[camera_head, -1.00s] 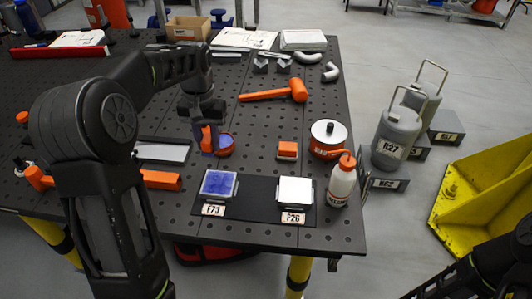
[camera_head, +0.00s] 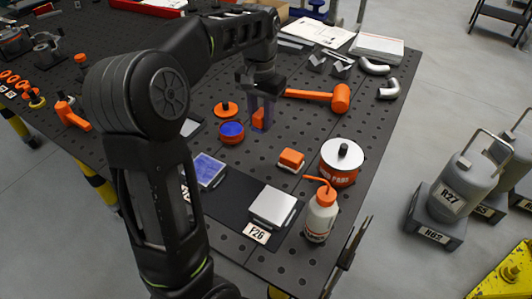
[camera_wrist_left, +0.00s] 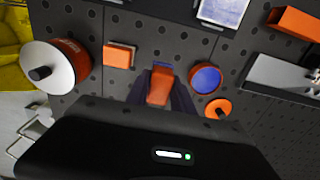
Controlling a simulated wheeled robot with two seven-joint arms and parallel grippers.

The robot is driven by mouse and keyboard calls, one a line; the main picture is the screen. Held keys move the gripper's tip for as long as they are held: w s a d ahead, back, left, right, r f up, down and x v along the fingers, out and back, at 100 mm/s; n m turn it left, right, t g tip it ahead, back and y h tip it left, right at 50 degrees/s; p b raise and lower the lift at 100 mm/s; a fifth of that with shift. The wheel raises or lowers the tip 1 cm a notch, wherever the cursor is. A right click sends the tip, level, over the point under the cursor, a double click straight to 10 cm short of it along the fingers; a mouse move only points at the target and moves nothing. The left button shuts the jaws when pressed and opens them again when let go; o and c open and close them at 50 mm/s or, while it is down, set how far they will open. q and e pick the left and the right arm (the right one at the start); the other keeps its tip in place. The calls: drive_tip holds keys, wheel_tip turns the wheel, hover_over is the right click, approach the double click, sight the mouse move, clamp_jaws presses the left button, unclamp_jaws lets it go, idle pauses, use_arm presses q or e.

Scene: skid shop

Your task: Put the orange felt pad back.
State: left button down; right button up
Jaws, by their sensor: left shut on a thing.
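My left gripper (camera_head: 262,122) is shut on an orange block, the felt pad (camera_head: 258,118), which shows between its fingers low over the table. The wrist view also shows the pad (camera_wrist_left: 160,86) between the fingers. A second orange block (camera_head: 291,158) with a pale base lies on the table to the right, apart from my gripper. An orange can (camera_head: 338,174) with a pale lid and black knob, lettered with "PADS", stands beyond that block. A dark slim part at the table's near right edge may be my right gripper; its jaws cannot be made out.
An open round tin (camera_head: 231,130) with blue contents and an orange lid (camera_head: 226,108) lie left of my gripper. An orange hammer (camera_head: 325,95) lies behind. A dark mat (camera_head: 232,205) bears a blue plate and a pale plate. A white bottle (camera_head: 320,217) stands near the right edge.

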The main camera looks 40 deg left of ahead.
use_arm(q)
drive_tip(key=shift+d+f, duration=0.15)
drive_tip(key=shift+f, duration=0.15)
hover_over(262, 154)
wheel_tip(262, 154, down, 6)
drive_tip(key=shift+r+p, duration=0.15)
drive_tip(key=shift+p, duration=0.2)
drive_tip(key=shift+f+p, duration=0.3)
drive_tip(key=shift+f, duration=1.55)
drive_tip(key=shift+f, duration=0.1)
drive_tip(key=shift+f, duration=0.15)
drive_tip(key=c, duration=1.1)
unclamp_jaws()
wheel_tip(262, 154, up, 12)
drive_tip(key=shift+r+b, duration=0.25)
drive_tip(key=shift+b, duration=0.25)
